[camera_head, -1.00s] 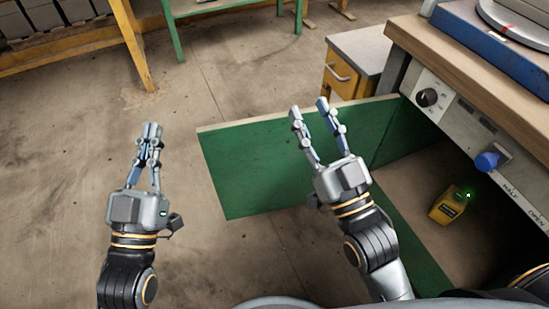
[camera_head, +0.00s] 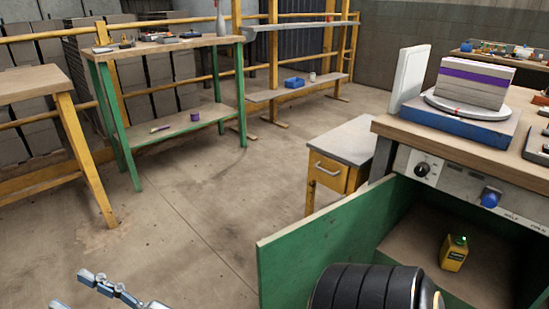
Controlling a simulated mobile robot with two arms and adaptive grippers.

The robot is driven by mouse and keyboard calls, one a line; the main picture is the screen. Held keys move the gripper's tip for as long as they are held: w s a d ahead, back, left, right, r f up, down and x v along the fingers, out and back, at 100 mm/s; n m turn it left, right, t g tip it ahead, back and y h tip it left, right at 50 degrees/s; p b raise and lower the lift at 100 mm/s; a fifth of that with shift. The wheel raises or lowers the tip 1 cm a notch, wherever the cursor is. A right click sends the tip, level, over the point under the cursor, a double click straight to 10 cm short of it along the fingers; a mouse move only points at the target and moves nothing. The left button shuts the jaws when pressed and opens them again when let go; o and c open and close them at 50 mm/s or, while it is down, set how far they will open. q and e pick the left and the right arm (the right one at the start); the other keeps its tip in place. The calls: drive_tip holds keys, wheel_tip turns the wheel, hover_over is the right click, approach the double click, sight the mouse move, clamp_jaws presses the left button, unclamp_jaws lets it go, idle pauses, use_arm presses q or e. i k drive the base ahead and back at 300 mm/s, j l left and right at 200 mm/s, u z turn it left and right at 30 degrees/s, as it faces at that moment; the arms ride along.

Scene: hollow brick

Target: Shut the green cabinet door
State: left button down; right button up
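The green cabinet door (camera_head: 310,239) stands open at lower right, sticking out to the left from the cabinet under the workbench. Its lower part is hidden behind my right arm's thick black link (camera_head: 362,289). My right gripper (camera_head: 70,289) is at the bottom left, cut off by the frame edge. Its fingers point left and are spread apart, with nothing between them. It is well left of the door, apart from it. The cabinet interior (camera_head: 415,240) is visible and holds a yellow bottle (camera_head: 454,253). My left gripper is not in view.
The workbench (camera_head: 390,130) above the cabinet carries a blue scale (camera_head: 470,123). A small yellow drawer unit (camera_head: 330,172) stands behind the door. Green-legged (camera_head: 105,120) and yellow-legged (camera_head: 80,150) tables stand at left. The floor (camera_head: 200,230) left of the door is clear.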

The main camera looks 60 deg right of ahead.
sight(291, 262)
drive_tip(key=i+j, duration=0.25)
drive_tip(key=i, duration=0.15)
drive_tip(key=i+j, duration=0.2)
drive_tip(key=i, duration=0.2)
drive_tip(key=i+z, duration=0.2)
drive_tip(key=z, duration=0.2)
drive_tip(key=i+z, duration=0.2)
drive_tip(key=z, duration=0.2)
drive_tip(key=i+j+z, duration=0.15)
drive_tip(key=z, duration=0.25)
drive_tip(key=i+j+z, duration=0.2)
drive_tip(key=z, duration=0.2)
drive_tip(key=i+j+z, duration=0.1)
drive_tip(key=z, duration=0.35)
drive_tip(key=i+j+z, duration=0.1)
drive_tip(key=z, duration=0.35)
drive_tip(key=i+j+z, duration=0.2)
drive_tip(key=z, duration=0.25)
drive_tip(key=j+z, duration=0.2)
drive_tip(key=z, duration=0.25)
drive_tip(key=i+j+z, duration=0.1)
drive_tip(key=j+z, duration=0.15)
drive_tip(key=z, duration=0.25)
drive_tip(key=j+z, duration=0.7)
drive_tip(key=j+u, duration=0.25)
drive_tip(key=j, duration=0.7)
